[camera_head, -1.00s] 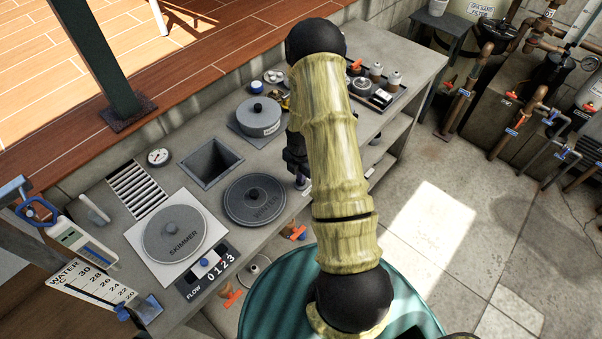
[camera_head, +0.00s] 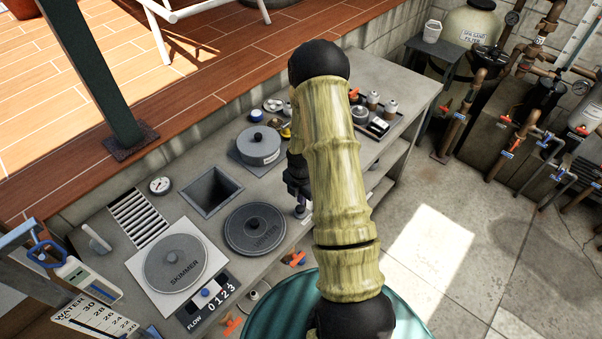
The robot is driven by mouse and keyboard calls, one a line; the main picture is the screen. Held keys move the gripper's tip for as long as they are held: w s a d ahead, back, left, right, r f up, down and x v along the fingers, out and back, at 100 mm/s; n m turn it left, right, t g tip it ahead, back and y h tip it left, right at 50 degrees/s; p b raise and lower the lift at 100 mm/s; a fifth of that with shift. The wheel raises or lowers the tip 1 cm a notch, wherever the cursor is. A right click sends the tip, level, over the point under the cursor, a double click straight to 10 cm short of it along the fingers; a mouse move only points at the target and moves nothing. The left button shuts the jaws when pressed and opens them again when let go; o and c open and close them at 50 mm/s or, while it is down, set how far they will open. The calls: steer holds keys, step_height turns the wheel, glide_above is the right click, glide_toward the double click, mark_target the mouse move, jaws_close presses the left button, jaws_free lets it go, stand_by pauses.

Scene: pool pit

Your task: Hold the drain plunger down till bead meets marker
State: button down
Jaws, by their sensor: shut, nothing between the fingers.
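My gripper (camera_head: 297,186) is a dark shape half hidden behind my own arm and points down at the bench. Its fingers look shut, with nothing seen between them. A small pale, cylindrical fitting (camera_head: 301,211) stands at the bench's front edge just under the fingertips. It may be the drain plunger. Whether the fingers touch it or press it cannot be told. A pale upright strip or tube (camera_head: 582,34) at the upper right may be the gauge with bead and marker, but it is cut by the picture edge and neither can be made out.
The grey bench (camera_head: 205,222) holds the skimmer lid (camera_head: 173,263), a dark winter lid (camera_head: 255,230), an open square well (camera_head: 210,190), a grey pot (camera_head: 259,146) and a flow counter (camera_head: 214,302). Pipes and valves (camera_head: 520,125) stand right. The paved floor (camera_head: 430,240) is clear.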

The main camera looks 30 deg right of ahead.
mark_target(300, 207)
step_height(300, 207, up, 10)
steer(key=b, duration=0.2)
steer(key=shift+w+f+b, duration=0.15)
steer(key=shift+b, duration=0.2)
steer(key=shift+w+a, duration=0.1)
steer(key=s+a+r+m+t+b, duration=0.1)
steer(key=s+a+r+m, duration=0.4)
steer(key=m, duration=0.6)
steer(key=s+a+r+m+t+b, duration=0.1)
steer(key=s+a+r+m, duration=0.3)
steer(key=s+a+m, duration=0.4)
steer(key=m, duration=0.3)
steer(key=shift+r+b, duration=0.35)
steer(key=shift+b, duration=0.05)
